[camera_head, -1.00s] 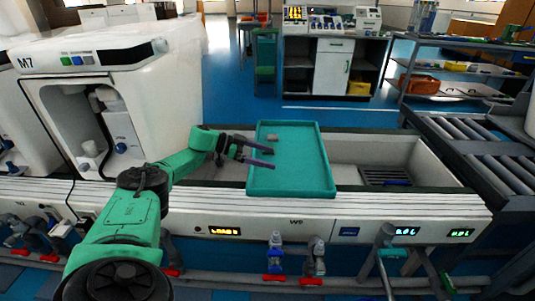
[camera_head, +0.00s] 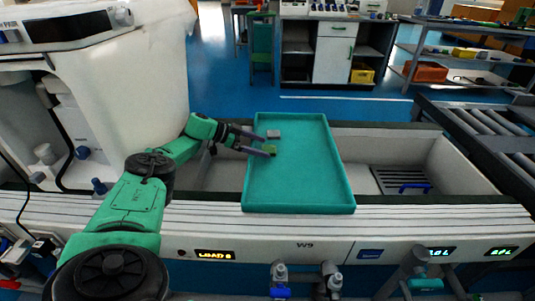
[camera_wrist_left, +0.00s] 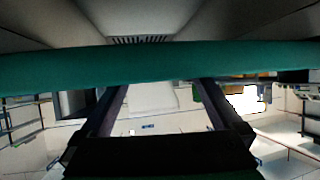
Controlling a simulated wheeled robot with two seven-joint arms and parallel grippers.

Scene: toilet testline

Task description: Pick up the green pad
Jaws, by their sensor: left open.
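The small yellow-green pad (camera_head: 270,149) lies in the left part of the teal tray (camera_head: 300,178) in the head view, partly hidden by a finger. My left gripper (camera_head: 264,145) is open, reaching over the tray's left rim with its fingertips right by the pad. I cannot tell whether they touch it. In the left wrist view the two fingers of my left gripper (camera_wrist_left: 160,95) stand apart, with the teal tray edge (camera_wrist_left: 150,62) crossing beyond them. The pad is not clear there. My right gripper is not in view.
A small grey block (camera_head: 273,134) lies in the tray just behind the pad. The tray sits across a white trough with a dark grate (camera_head: 402,181) to its right. A white machine (camera_head: 130,75) stands close on the left. Rollers (camera_head: 480,125) run at the right.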

